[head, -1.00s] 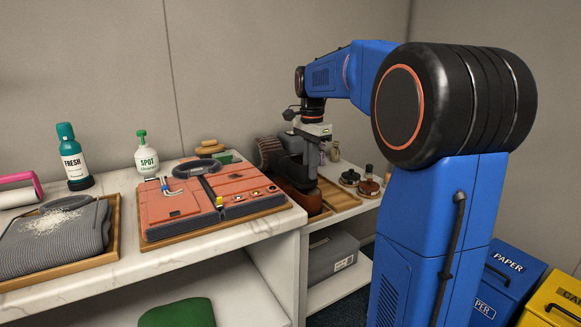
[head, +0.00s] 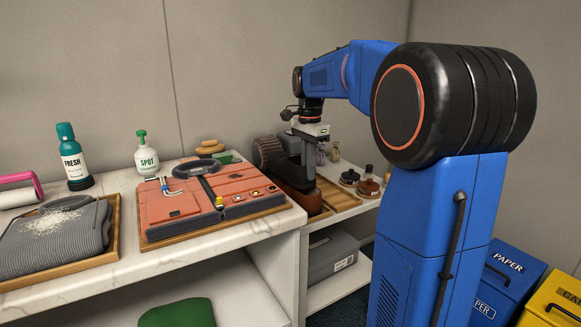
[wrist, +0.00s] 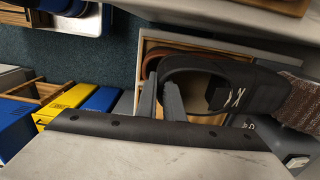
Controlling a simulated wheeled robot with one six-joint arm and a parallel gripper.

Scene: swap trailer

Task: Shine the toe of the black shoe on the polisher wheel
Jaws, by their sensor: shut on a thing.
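The black shoe (wrist: 262,90) is in the wrist view, with its opening on the left, pale laces near its middle and its toe pointing right. My gripper (wrist: 161,92) is shut on the shoe's heel wall, one finger outside and one inside the opening. The toe end is at the fuzzy brown-grey polisher wheel (wrist: 299,103); touching or just apart, I cannot tell. In the head view the wheel (head: 266,152) stands left of my gripper, and the shoe is a dark, partly hidden shape beside it.
A brown shoe (head: 301,199) sits in a wooden tray (head: 336,196) below my gripper. Polish tins and small bottles (head: 369,187) stand to the right. Left on the counter are a suitcase (head: 205,190), a spray bottle (head: 147,157) and a tray with a grey garment (head: 50,245).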

